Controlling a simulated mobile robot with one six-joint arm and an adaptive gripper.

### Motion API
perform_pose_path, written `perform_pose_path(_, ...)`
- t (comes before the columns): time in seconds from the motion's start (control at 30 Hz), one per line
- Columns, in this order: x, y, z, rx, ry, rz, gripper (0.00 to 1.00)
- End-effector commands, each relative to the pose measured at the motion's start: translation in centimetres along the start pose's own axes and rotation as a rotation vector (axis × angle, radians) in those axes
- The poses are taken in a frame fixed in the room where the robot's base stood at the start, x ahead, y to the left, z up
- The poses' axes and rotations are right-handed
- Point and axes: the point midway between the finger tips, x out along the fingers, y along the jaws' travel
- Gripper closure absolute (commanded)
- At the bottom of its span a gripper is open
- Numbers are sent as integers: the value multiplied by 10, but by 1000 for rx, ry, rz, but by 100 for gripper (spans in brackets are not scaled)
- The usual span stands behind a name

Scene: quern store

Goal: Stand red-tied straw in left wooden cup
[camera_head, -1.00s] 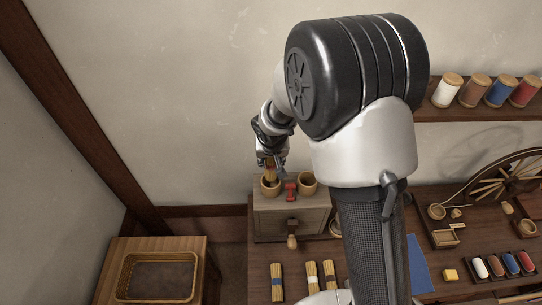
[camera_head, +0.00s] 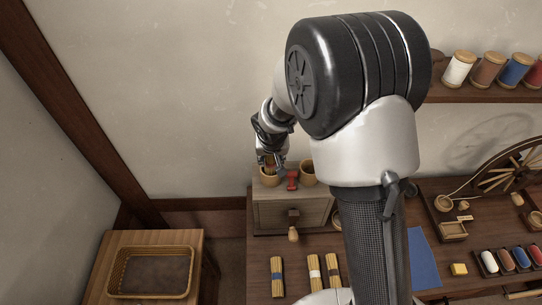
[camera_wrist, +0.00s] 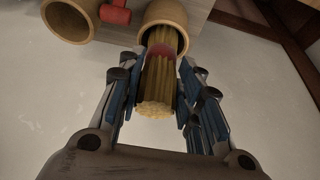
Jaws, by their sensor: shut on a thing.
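The straw bundle (camera_wrist: 157,78) with a red tie (camera_wrist: 162,49) is between the fingers of my gripper (camera_head: 270,163), which is shut on it. In the wrist view its far end is inside the mouth of the left wooden cup (camera_wrist: 180,14); whether it touches the bottom is hidden. The left cup also shows in the head view (camera_head: 269,181), directly under my fingertips. The right wooden cup (camera_head: 308,173) stands apart, with a red object (camera_head: 292,181) between the cups. Both cups stand on a wooden box (camera_head: 285,213).
Other straw bundles lie on the bench in front of the box, one with a blue tie (camera_head: 277,277). A wicker tray (camera_head: 150,272) sits on a side table at left. The wall is close behind the cups. Spools (camera_head: 459,69) stand on a shelf at right.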

Motion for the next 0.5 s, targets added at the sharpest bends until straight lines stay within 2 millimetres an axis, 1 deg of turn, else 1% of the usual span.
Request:
perform_pose_path(0.17,-1,0,0,0,1,0,94)
perform_pose_path(0.2,-1,0,0,0,1,0,65)
perform_pose_path(0.5,0,0,0,0,0,0,45)
